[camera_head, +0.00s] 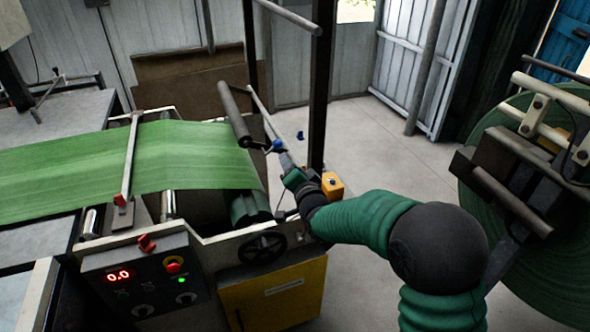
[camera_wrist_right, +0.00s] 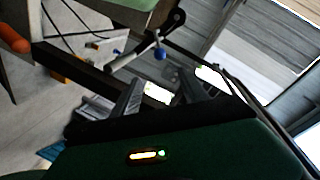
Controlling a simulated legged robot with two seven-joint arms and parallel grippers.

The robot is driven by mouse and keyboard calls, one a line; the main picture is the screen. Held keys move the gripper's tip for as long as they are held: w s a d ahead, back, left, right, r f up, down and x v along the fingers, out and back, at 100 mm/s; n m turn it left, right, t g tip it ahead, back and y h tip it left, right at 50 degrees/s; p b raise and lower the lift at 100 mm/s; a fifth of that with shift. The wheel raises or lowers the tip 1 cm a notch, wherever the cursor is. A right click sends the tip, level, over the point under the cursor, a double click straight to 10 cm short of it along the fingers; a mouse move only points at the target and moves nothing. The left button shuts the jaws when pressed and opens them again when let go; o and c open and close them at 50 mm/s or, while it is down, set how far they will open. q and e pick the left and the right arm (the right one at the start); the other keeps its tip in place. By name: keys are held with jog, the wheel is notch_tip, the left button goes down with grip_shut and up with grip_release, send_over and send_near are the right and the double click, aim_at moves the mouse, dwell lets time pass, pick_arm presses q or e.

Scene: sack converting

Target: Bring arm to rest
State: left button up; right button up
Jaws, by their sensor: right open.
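My right arm (camera_head: 365,220), green with dark joints, reaches from the lower right toward the machine. Its gripper (camera_head: 285,160) is close to a blue ball knob (camera_head: 278,145) on a lever at the end of a dark roller (camera_head: 234,115). In the right wrist view the two fingers of the right gripper (camera_wrist_right: 162,80) stand apart with nothing between them. The blue knob (camera_wrist_right: 159,53) shows beyond the fingertips, apart from them. My left gripper is not in view.
Green sheet (camera_head: 130,160) runs over the machine. A control panel (camera_head: 145,280) with red readout 0.0, a handwheel (camera_head: 262,248) and a yellow box (camera_head: 332,185) are near my arm. A large green roll (camera_head: 530,265) stands at right. Floor (camera_head: 375,150) behind is clear.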

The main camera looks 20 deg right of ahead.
jog(key=s+f+n+g, duration=0.3)
jog(key=s+f, duration=0.3)
jog(key=s, duration=0.5)
jog(key=s+f+n+g, duration=0.4)
jog(key=s+f+g, duration=0.1)
jog(key=s, duration=0.7)
jog(key=s+f+n+g, duration=0.3)
jog(key=s+f+g, duration=0.2)
jog(key=s, duration=0.6)
jog(key=shift+s+a+f+n+y, duration=0.15)
jog(key=shift+a+f+n+y, duration=0.15)
jog(key=shift+f, duration=0.55)
